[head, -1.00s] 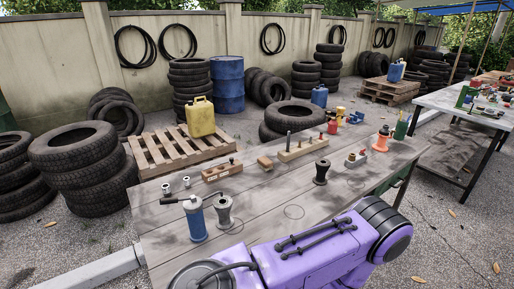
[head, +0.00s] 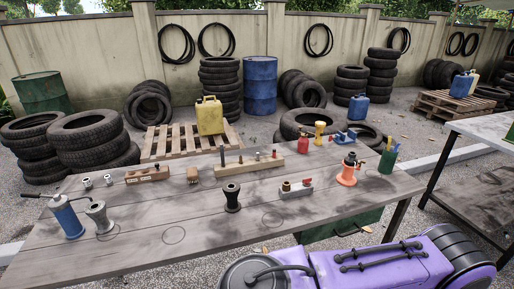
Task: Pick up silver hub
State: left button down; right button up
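The silver hub (head: 98,216) is a small grey spool with wide ends. It stands upright near the left front of the wooden workbench (head: 150,260), just right of a blue cylinder (head: 66,219) with a dark handle on top. A similar dark hub (head: 232,197) stands upright alone nearer the bench's middle. Neither of my grippers shows in the head view.

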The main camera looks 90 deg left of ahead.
aim_at(95, 210)
jog(key=u, duration=0.05)
jog(key=i, duration=0.35)
jog(key=u, duration=3.7)
